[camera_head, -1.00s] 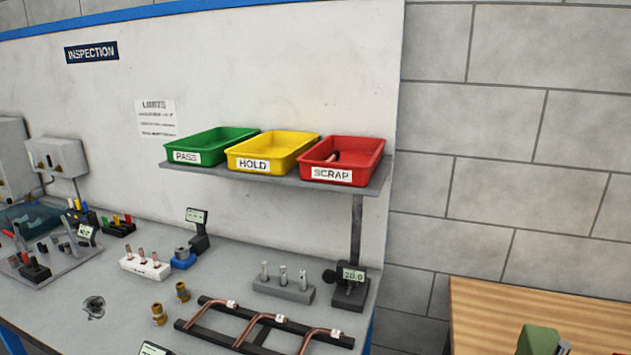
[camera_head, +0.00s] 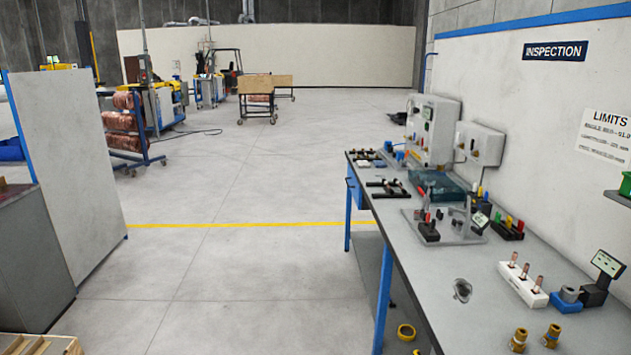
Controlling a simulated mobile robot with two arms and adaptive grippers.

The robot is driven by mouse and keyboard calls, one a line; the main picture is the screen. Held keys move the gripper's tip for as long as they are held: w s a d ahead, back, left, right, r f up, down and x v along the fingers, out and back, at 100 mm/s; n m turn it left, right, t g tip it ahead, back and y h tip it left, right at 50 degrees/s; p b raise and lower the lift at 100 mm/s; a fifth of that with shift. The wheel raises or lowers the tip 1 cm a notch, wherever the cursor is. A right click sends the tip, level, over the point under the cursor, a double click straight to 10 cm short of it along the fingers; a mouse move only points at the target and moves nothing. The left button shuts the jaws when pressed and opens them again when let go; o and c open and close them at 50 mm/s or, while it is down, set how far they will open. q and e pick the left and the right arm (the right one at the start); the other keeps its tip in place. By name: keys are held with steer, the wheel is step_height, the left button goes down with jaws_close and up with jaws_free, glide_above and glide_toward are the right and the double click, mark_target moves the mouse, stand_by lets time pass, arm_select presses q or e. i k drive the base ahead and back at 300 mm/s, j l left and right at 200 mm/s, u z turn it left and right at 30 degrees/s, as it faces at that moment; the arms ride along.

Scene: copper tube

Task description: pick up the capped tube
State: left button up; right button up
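I cannot make out a capped tube in this view. The grey inspection bench (camera_head: 400,226) runs along the right side. On it, a white block (camera_head: 523,284) holds three short upright copper pieces. A dark rack (camera_head: 388,189) lies at the bench's far end, too small to tell what is on it. Neither of my grippers is in view.
Brass fittings (camera_head: 518,340), a fixture plate (camera_head: 445,226), a blue block (camera_head: 566,302) and a small display (camera_head: 607,264) stand on the bench. Clear floor (camera_head: 240,270) lies left of it, up to a white partition (camera_head: 70,165). A cart (camera_head: 257,97) stands far back.

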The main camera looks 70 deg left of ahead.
mark_target(396, 180)
steer(key=i+j+u, duration=0.25)
steer(key=j+u, duration=0.2)
steer(key=j, duration=0.15)
steer(key=i+j+u, duration=0.75)
steer(key=j+u, duration=0.15)
steer(key=i+j, duration=0.8)
steer(key=i, duration=0.15)
steer(key=u, duration=0.05)
